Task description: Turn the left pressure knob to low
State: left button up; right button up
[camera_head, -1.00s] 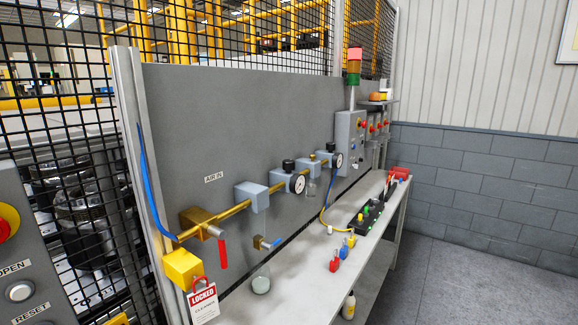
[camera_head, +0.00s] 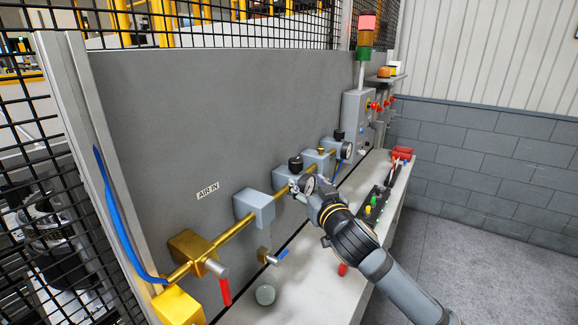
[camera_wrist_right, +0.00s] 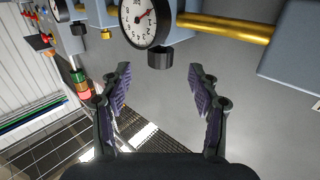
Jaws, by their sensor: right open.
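The left pressure knob (camera_head: 296,163) is a black cap on top of a grey-blue regulator block, beside a round white gauge (camera_head: 309,185). In the right wrist view, which looks upside down, the black knob (camera_wrist_right: 160,58) sits by the gauge (camera_wrist_right: 144,20), whose needle is red. My right gripper (camera_head: 300,187) is at the regulator in the head view, partly covering it. In the wrist view the right gripper (camera_wrist_right: 160,82) is open, with its fingers apart on either side of the line to the knob. The knob appears just beyond the fingertips, ungripped. My left gripper is out of view.
A second regulator with a black knob (camera_head: 338,134) stands farther along the brass pipe (camera_head: 236,229). A red-handled valve (camera_head: 224,292) is nearer, and a blue-handled valve (camera_head: 277,258) is below the pipe. The bench (camera_head: 318,286) runs under the panel.

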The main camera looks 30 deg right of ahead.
aim_at(299, 167)
jog(key=w+p, duration=0.1)
jog(key=w, duration=0.2)
jog(key=w+d+r+p, duration=0.1)
jog(key=w+p, duration=0.1)
jog(key=w, duration=0.1)
jog(key=w+p, duration=0.1)
jog(key=w, duration=0.2)
jog(key=shift+w+d+r, duration=0.15)
jog(key=shift+d+r, duration=0.05)
jog(key=shift+r, duration=0.1)
jog(key=shift+w+f, duration=0.1)
jog(key=shift+w, duration=0.05)
jog(key=shift+c, duration=0.2)
jog(key=c, duration=1.2)
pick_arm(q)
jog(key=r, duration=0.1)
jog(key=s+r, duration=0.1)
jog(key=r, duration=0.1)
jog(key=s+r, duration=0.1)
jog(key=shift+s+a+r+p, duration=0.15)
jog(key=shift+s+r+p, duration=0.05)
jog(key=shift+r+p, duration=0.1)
pick_arm(e)
jog(key=shift+o, duration=0.2)
jog(key=shift+y, duration=0.3)
